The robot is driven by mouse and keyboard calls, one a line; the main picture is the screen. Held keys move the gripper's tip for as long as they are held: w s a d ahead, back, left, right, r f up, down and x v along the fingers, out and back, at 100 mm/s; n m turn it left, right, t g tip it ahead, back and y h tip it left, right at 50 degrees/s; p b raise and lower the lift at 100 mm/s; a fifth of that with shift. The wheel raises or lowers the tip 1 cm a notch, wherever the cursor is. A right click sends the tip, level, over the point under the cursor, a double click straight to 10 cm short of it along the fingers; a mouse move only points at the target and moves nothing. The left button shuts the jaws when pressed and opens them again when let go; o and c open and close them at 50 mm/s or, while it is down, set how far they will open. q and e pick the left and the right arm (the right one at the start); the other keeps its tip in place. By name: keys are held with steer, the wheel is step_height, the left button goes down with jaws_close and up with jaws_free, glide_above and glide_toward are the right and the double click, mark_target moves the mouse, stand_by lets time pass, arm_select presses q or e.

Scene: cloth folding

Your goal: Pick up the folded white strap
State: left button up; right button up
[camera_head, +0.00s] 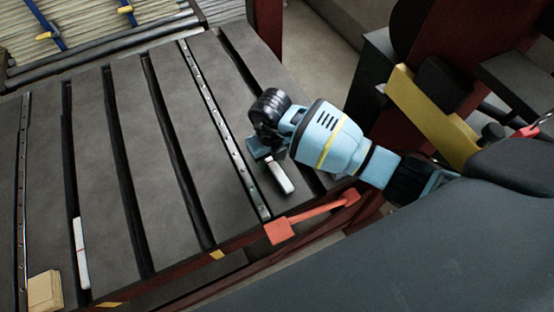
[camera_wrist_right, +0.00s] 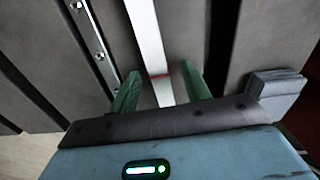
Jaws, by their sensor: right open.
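A narrow folded white strap (camera_head: 280,178) lies on the grey slatted table near its right front edge. My right gripper (camera_head: 268,158) is at the strap's far end in the head view. In the right wrist view the strap (camera_wrist_right: 148,40) runs between the two green fingers of the right gripper (camera_wrist_right: 160,85), with a thin red band across it. The fingers are open, with a gap on each side of the strap. A second white strip (camera_head: 81,253) with a thin red mark lies at the left of the table. My left gripper is not in view.
A cream block (camera_head: 45,291) sits at the table's lower left. An orange-red bar (camera_head: 310,216) lies along the front right edge. Perforated metal rails (camera_head: 222,125) and dark slots run across the grey table (camera_head: 180,110). The table's middle is clear.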

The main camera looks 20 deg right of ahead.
steer(key=shift+f, duration=0.15)
jaws_close()
stand_by(0.4)
